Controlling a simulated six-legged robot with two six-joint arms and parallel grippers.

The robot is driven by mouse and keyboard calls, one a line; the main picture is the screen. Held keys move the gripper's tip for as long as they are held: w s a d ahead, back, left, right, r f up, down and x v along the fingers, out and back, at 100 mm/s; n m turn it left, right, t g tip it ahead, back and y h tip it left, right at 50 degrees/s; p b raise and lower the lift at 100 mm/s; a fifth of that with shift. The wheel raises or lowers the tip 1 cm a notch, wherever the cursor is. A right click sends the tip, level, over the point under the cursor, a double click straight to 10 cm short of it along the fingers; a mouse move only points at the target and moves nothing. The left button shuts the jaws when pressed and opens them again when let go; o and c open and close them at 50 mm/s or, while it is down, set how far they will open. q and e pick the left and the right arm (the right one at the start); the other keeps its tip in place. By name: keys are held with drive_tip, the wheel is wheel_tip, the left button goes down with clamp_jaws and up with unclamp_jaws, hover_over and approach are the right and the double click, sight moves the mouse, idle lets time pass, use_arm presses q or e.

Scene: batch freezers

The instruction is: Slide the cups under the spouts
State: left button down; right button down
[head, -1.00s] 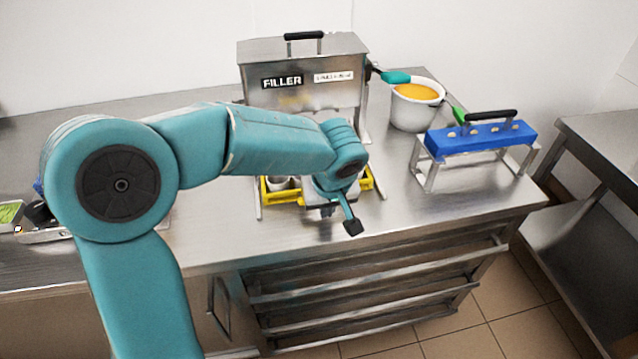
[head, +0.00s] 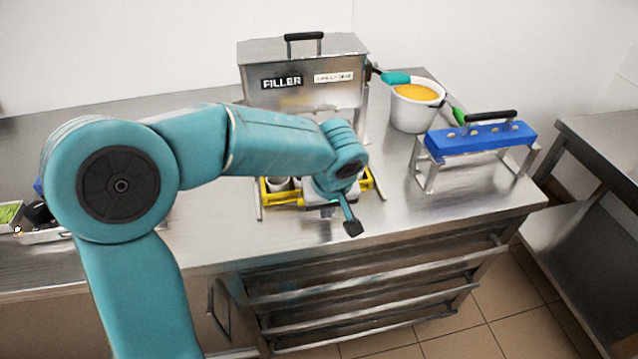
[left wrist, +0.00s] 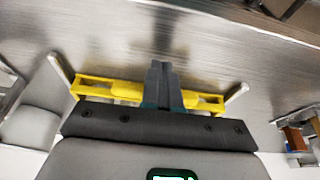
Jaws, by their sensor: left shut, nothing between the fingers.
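The steel filler (head: 302,75) with a black lid handle stands at the back of the counter. Below its front is a yellow tray (head: 266,198) with pale cups (head: 279,184) in it; my left arm hides much of the tray and any other cups. My left gripper (head: 352,228) is at the tray's front side, pointing down toward the counter. In the left wrist view the fingers (left wrist: 162,68) are together and empty, in front of the yellow tray (left wrist: 92,88). I cannot tell whether they touch it. My right gripper is not in view.
A white tub of orange mix (head: 415,105) and a blue block with a black handle on a steel stand (head: 480,141) are right of the filler. Green-filled containers (head: 10,212) lie far left. Bare counter (head: 450,205) lies front right.

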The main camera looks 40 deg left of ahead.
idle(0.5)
use_arm(q)
drive_tip(key=shift+w+a+p, duration=0.45)
drive_tip(key=shift+w+a, duration=0.9)
drive_tip(key=shift+a, duration=0.15)
drive_tip(key=shift+w+a+p, duration=0.45)
drive_tip(key=shift+w+a, duration=0.85)
drive_tip(key=shift+a, duration=0.2)
drive_tip(key=shift+w+a+p, duration=1.05)
drive_tip(key=shift+w+a, duration=0.6)
drive_tip(key=shift+a, duration=0.25)
drive_tip(key=shift+w+a+p, duration=1.1)
drive_tip(key=shift+w+a, duration=0.15)
drive_tip(key=shift+a, duration=0.15)
drive_tip(key=shift+s+d, duration=0.1)
drive_tip(key=shift+s+d+f+b, duration=0.1)
drive_tip(key=shift+s+d+b, duration=0.1)
drive_tip(key=shift+b, duration=0.4)
drive_tip(key=shift+s+d, duration=0.15)
drive_tip(key=shift+d, duration=0.05)
drive_tip(key=shift+s+d+p+v, duration=0.15)
drive_tip(key=shift+v, duration=0.85)
drive_tip(key=shift+s+d+p+v, duration=0.1)
drive_tip(key=shift+d+v, duration=0.05)
drive_tip(key=shift+v, duration=0.85)
drive_tip(key=shift+s+d+p+v, duration=0.15)
drive_tip(key=shift+d+v, duration=0.05)
drive_tip(key=shift+v, duration=0.75)
